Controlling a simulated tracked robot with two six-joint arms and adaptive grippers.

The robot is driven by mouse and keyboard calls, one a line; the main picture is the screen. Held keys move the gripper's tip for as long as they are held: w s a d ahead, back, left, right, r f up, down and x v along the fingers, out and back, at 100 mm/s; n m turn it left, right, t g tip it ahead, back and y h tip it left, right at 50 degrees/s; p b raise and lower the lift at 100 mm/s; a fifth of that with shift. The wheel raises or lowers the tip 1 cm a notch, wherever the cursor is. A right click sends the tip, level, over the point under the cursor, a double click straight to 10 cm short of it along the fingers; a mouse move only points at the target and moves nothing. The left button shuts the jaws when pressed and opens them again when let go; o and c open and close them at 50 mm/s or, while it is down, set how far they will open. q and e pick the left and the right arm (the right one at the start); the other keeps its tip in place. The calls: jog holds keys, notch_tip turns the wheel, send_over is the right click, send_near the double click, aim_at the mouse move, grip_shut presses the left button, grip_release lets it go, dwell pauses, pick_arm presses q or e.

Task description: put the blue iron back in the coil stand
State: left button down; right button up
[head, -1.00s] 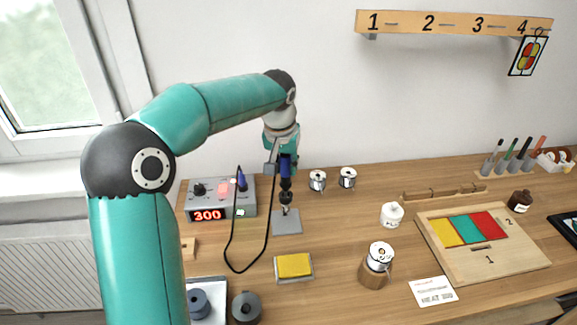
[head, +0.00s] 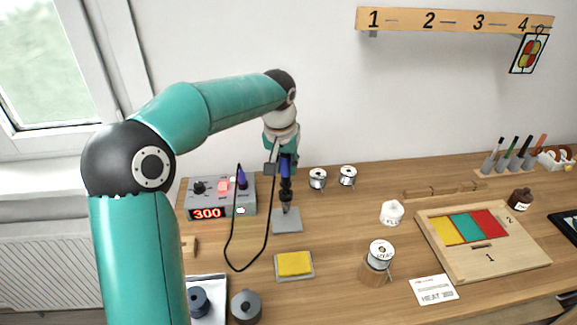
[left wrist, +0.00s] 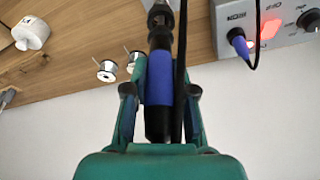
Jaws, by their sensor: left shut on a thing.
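My left gripper (head: 287,163) is shut on the blue iron (head: 286,186), which it holds upright with its tip down. The iron's blue handle (left wrist: 158,85) shows between the fingers in the left wrist view. The coil stand's grey base (head: 288,224) lies directly below the iron. The iron's lower end is over this base, at the coil. The picture is too small to tell how far it is inside the coil. My right gripper is out of view.
The station (head: 222,198) reading 300 stands left of the iron, its black cable looping in front. A yellow sponge (head: 294,264) lies nearer. Two solder spools (head: 317,179) stand behind, to the right. A white pot (head: 391,212) and wooden board (head: 505,262) are further right.

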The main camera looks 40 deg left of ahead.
pick_arm(q)
jog(key=shift+f+b, duration=1.2)
jog(key=shift+f, duration=0.25)
jog(key=c, duration=0.9)
grip_release()
jog(key=shift+o, duration=0.2)
jog(key=shift+o, duration=0.3)
jog(key=o, duration=0.4)
jog(key=shift+r, duration=0.1)
jog(key=shift+r+p, duration=3.1)
jog(key=shift+r, duration=0.35)
